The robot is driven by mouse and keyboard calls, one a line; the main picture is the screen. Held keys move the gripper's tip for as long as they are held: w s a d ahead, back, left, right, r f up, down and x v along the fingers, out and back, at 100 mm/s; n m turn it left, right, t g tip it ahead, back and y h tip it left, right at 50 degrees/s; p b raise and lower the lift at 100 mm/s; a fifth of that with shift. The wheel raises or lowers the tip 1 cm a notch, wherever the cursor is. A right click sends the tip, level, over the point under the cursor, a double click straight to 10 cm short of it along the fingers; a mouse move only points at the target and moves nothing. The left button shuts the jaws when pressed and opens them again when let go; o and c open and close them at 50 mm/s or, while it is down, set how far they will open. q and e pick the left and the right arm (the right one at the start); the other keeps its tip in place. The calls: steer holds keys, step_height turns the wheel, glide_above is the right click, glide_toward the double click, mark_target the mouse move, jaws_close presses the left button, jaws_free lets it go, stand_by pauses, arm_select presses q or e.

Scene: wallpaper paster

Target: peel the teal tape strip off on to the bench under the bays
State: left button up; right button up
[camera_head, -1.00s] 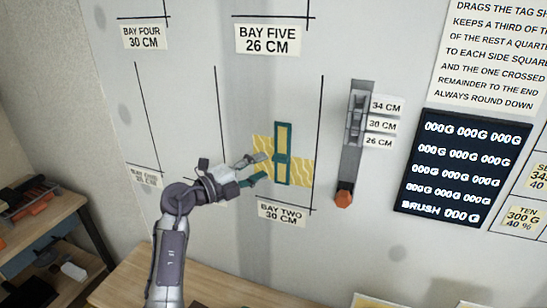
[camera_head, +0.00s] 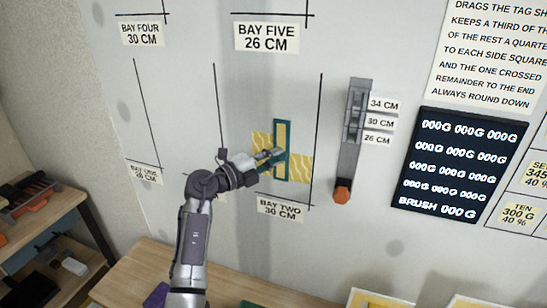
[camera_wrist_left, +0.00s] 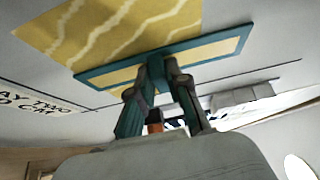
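The teal tape strip (camera_head: 288,135) looks like a tall narrow teal frame around a yellow middle, upright against a yellow wavy-patterned piece (camera_head: 300,170) on the wall above the bay two label. My left gripper (camera_head: 276,156) is at the strip's middle. In the left wrist view the fingertips (camera_wrist_left: 165,66) are close together at the middle of the teal strip (camera_wrist_left: 215,48) and appear shut on its crosspiece, which they mostly hide. The strip still lies against the wall. The wooden bench (camera_head: 130,278) is below. My right gripper is not in view.
A grey holder with an orange end (camera_head: 343,190) hangs right of the bay. A purple item (camera_head: 157,296) and a green item (camera_head: 250,304) lie on the bench. A shelf unit (camera_head: 60,225) stands at the left. Yellow-edged sheets (camera_head: 372,298) are at the lower right.

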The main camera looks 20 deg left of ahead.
mark_target(284, 158)
arm_select(q)
steer(key=shift+s+p, duration=0.15)
steer(key=shift+p, duration=0.15)
jaws_close()
steer(key=shift+s+f, duration=0.1)
steer(key=shift+s, duration=0.05)
steer(key=shift+s+p, duration=0.65)
steer(key=shift+s, duration=0.2)
steer(key=shift+s, duration=0.15)
steer(key=shift+s, duration=0.1)
steer(key=shift+s+p, duration=0.8)
steer(key=shift+s, duration=0.3)
steer(key=shift+s+a, duration=0.1)
